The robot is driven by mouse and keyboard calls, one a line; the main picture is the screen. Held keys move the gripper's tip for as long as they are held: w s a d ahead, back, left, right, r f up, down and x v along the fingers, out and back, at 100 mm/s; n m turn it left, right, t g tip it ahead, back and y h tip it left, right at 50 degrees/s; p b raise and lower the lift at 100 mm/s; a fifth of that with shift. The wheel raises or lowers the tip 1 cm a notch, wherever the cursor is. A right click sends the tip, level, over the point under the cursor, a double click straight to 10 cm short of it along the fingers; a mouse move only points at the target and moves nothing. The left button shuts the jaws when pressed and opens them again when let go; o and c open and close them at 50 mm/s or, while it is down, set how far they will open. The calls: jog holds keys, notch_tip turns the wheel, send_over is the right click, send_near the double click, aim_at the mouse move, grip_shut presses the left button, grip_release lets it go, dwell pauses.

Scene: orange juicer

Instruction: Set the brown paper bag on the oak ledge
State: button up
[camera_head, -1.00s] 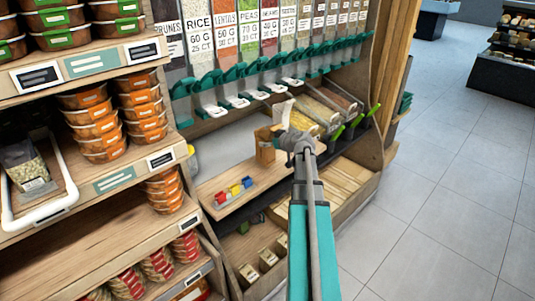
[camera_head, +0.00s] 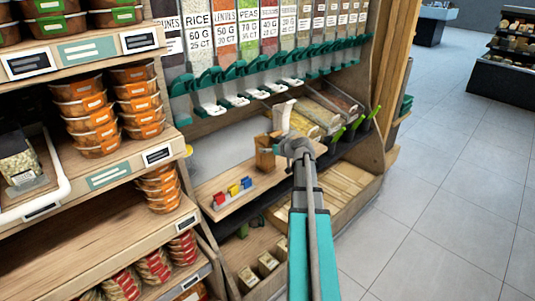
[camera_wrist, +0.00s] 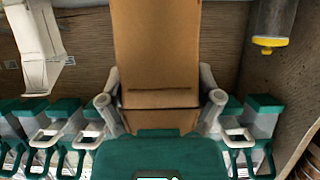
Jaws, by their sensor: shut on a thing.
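The brown paper bag (camera_head: 265,152) is upright at the oak ledge (camera_head: 212,187) below the dispensers in the head view; I cannot tell whether its base touches the ledge. My gripper (camera_head: 285,148) is at its right side. In the wrist view the bag (camera_wrist: 156,50) fills the middle, with one finger of my gripper (camera_wrist: 160,106) closed against each side of it. The bag's far end is cut off by the top of that view.
Red, yellow and blue clips (camera_head: 233,192) stand on the ledge left of the bag. A white paper bag (camera_head: 283,115) is just behind it. Teal-levered dispensers (camera_head: 240,83) hang above. Packed shelves (camera_head: 95,120) are at left. The floor (camera_head: 440,190) at right is clear.

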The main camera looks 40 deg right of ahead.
jog(key=shift+f, duration=0.45)
jog(key=o, duration=1.1)
jog(key=shift+r, duration=0.15)
jog(key=p+v, duration=0.4)
jog(key=v, duration=0.8)
